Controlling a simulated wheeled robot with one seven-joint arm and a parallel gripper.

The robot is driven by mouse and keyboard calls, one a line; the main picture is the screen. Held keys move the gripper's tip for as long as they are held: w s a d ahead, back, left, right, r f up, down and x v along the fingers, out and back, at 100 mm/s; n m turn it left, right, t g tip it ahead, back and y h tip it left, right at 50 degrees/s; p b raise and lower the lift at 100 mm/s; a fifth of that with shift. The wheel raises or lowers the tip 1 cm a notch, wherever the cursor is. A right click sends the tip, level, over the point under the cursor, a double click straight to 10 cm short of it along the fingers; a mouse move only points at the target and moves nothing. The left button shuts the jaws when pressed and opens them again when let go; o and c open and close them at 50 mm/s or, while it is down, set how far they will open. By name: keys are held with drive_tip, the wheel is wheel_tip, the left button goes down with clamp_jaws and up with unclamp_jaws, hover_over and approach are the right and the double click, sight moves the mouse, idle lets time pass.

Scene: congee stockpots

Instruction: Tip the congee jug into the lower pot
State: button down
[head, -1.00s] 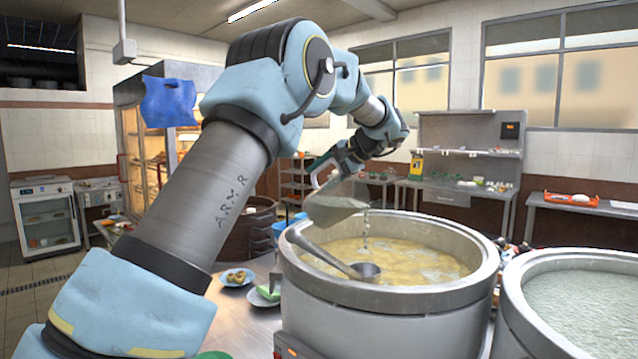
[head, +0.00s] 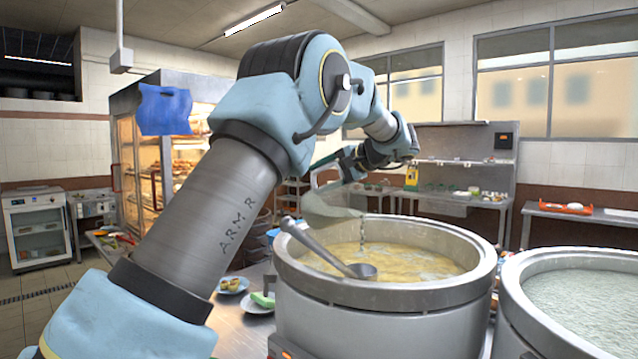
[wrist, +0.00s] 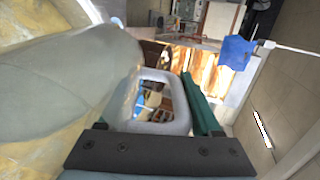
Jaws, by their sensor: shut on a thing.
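My gripper (head: 345,165) is shut on the handle of the grey, translucent congee jug (head: 330,205). In the wrist view the jug's handle loop (wrist: 180,118) sits between the fingers and its body (wrist: 60,85) is at the left. The jug is tilted over the left stockpot (head: 370,300), clear of its congee. A thin stream (head: 362,228) falls from the jug into the yellowish congee. The right stockpot (head: 575,340) holds paler, whitish liquid. I cannot tell from the heights which pot is the lower one.
A metal ladle (head: 320,245) leans across the left pot's rim, its bowl in the congee, close below the jug. Small plates of food (head: 232,285) lie on the steel counter left of the pot. A lit glass cabinet (head: 150,150) stands behind my arm.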

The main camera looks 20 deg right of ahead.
sight(332, 182)
drive_tip(key=shift+s+d+f+t+y+b, duration=0.2)
drive_tip(key=shift+s+d+t+y+b, duration=0.45)
drive_tip(key=shift+b, duration=0.95)
drive_tip(key=shift+s+d+f+t+y+b, duration=0.25)
drive_tip(key=shift+s+t+b, duration=0.55)
drive_tip(key=shift+b, duration=0.8)
drive_tip(key=shift+s+d+t+y+b, duration=0.3)
drive_tip(key=shift+s+t+y+b, duration=0.15)
drive_tip(key=shift+b, duration=0.5)
drive_tip(key=shift+s+d+f+t+b, duration=0.1)
drive_tip(key=shift+s+d+t+b, duration=0.15)
drive_tip(key=shift+b, duration=0.2)
drive_tip(key=shift+s+d+r+t+y+b, duration=0.45)
drive_tip(key=shift+s+r+t+y+b, duration=0.2)
drive_tip(key=shift+s+t+b, duration=0.35)
drive_tip(key=shift+w, duration=0.15)
